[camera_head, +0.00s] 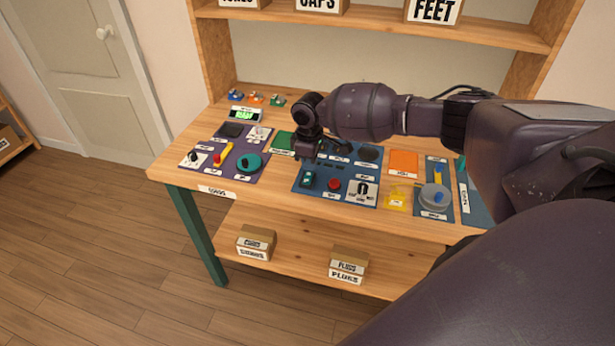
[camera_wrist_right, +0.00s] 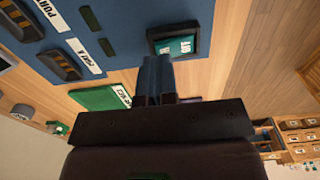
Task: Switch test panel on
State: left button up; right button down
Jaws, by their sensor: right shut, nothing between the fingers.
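A blue panel (camera_head: 316,187) with several controls lies mid-bench; I cannot read a name for it. At its front left corner is a teal rocker switch (camera_head: 307,179) in a dark frame. In the right wrist view the rocker (camera_wrist_right: 176,45) shows white lettering, partly legible as OFF. My right gripper (camera_head: 309,160) is shut and empty, just behind the rocker. In the right wrist view its fingertips (camera_wrist_right: 158,62) are at the rocker's edge; I cannot tell whether they touch. My left gripper is not in view.
A red button (camera_head: 334,184) and a black-and-white switch (camera_head: 363,190) share the blue panel. A purple panel (camera_head: 226,158) lies left, with a lit green display (camera_head: 244,114) behind. A green card (camera_head: 283,141) lies between the panels. Bare wood runs along the bench front.

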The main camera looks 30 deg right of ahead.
aim_at(309, 172)
jog(key=shift+f+b, duration=0.35)
jog(key=shift+f, duration=0.65)
dwell(0.6)
jog(key=shift+r, duration=0.1)
jog(key=shift+r+p, duration=1.5)
jog(key=shift+r, duration=0.35)
jog(key=shift+r+p, duration=1.5)
jog(key=shift+r, duration=0.1)
